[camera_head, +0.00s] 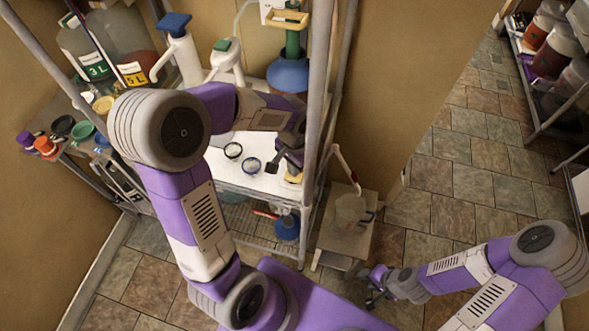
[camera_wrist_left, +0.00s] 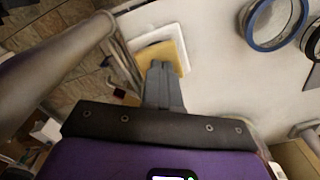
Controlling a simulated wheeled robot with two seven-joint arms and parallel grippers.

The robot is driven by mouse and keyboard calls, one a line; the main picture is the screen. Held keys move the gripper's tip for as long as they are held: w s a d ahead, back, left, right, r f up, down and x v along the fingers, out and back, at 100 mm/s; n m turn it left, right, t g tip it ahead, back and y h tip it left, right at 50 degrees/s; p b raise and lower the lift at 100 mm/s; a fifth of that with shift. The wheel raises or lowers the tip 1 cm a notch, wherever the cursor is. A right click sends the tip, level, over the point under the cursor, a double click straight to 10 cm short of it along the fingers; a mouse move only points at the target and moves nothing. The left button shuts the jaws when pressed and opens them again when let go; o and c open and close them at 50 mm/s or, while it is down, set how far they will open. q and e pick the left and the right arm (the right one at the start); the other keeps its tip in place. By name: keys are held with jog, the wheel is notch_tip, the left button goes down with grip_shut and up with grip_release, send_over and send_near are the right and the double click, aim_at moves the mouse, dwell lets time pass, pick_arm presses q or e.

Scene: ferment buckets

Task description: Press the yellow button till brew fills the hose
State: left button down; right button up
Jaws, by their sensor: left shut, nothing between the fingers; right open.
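The yellow button (camera_head: 293,177) is near the right front corner of the white shelf, beside a metal post. In the left wrist view it is a yellow pad (camera_wrist_left: 158,53) in a white frame. My left gripper (camera_head: 287,160) is shut and empty. Its fingertips (camera_wrist_left: 160,66) overlap the near edge of the pad in the wrist view; I cannot tell whether they touch it. A thin pale hose (camera_head: 240,15) hangs near the white box at the back; its contents are too small to tell. My right gripper (camera_head: 372,287) is open and empty, low over the floor.
The rack post (camera_head: 318,95) stands close to the right of my left gripper. Two round rings (camera_head: 251,165) lie on the shelf to its left. Large jugs (camera_head: 125,45) stand at the back left. A small stand (camera_head: 345,238) holds a clear container (camera_head: 350,211). Open floor lies right.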

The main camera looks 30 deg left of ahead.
pick_arm(q)
jog(key=shift+r+p, duration=1.3)
jog(key=shift+r, duration=0.15)
jog(key=shift+f, duration=0.25)
jog(key=shift+f+b, duration=1.25)
jog(key=shift+f, duration=0.1)
jog(key=shift+r+p, duration=1.3)
jog(key=shift+r, duration=0.3)
jog(key=shift+f, duration=0.2)
